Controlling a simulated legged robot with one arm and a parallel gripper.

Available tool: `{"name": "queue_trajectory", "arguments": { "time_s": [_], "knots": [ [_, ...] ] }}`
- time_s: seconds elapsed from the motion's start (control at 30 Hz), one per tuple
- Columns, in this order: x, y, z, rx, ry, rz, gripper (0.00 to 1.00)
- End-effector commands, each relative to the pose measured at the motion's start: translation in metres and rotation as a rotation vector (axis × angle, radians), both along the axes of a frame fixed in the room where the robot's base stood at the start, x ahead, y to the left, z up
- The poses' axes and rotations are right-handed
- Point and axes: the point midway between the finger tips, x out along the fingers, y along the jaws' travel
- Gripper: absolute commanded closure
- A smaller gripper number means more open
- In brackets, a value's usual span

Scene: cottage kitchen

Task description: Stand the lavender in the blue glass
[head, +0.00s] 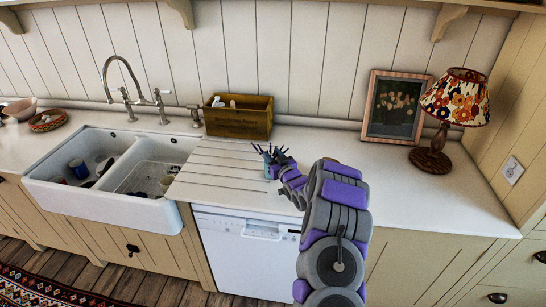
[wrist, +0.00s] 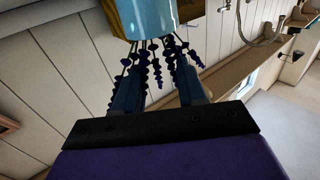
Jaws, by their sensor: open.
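The blue glass (wrist: 150,18) fills the top middle of the wrist view, which looks upside down. In the head view the blue glass (head: 270,172) is a small patch on the counter, partly hidden by my gripper. The lavender (wrist: 155,68) has dark purple heads on thin green stems that meet the glass rim; the lavender (head: 266,154) spreads above the glass in the head view. Its stem ends are hidden, but it looks upright in the glass. My gripper (wrist: 158,66) is open, its fingers either side of some lavender heads. In the head view my gripper (head: 279,160) is beside the glass.
A wooden box (head: 239,118) stands behind, against the wall. The sink (head: 108,170) with dishes is at left. A framed picture (head: 395,106) and a lamp (head: 455,105) stand at right. The counter (head: 425,195) right of my arm is clear.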

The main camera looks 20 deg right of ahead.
Motion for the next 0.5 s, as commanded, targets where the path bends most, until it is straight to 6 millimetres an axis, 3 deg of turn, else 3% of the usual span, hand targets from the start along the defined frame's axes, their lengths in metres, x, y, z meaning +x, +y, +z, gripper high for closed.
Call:
{"name": "queue_trajectory", "arguments": {
  "time_s": [0.27,0.5],
  "knots": [
    [-0.011,-0.001,0.001,0.000,0.000,-0.001,0.59],
    [-0.047,-0.002,0.000,0.003,0.002,-0.001,0.59]
  ]
}}
